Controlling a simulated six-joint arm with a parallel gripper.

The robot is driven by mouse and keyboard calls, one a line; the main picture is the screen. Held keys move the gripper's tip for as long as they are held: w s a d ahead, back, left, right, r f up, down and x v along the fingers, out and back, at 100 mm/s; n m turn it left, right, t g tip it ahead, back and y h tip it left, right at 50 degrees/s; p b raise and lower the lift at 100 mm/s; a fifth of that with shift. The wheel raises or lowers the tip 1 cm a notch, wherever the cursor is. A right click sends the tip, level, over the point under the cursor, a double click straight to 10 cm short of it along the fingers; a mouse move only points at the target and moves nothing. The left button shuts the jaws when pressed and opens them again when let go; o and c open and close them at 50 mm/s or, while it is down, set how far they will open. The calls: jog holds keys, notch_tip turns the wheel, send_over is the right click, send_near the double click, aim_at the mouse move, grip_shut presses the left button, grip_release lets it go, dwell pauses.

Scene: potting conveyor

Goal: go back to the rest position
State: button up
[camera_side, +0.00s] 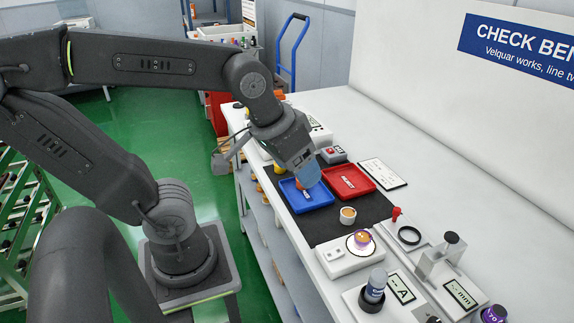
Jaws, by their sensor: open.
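My gripper (307,178) hangs at the end of my dark arm, over the blue tray (322,201) on the bench. Its pale blue end points down at the tray's back part. It is open and I see nothing held in it, though its fingers are small and partly hard to make out.
A small white cup with orange contents (348,215) stands at the mat's front. Nearer are a white scale (348,256) bearing a purple-orange piece, a blue-capped jar (375,285), a ring fixture (409,235) and a grey stand (445,258). A card (383,173) lies behind the red tray.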

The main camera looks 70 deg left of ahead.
jog(key=shift+s+m+t, duration=0.3)
jog(key=shift+s+m, duration=0.6)
jog(key=shift+m, duration=0.1)
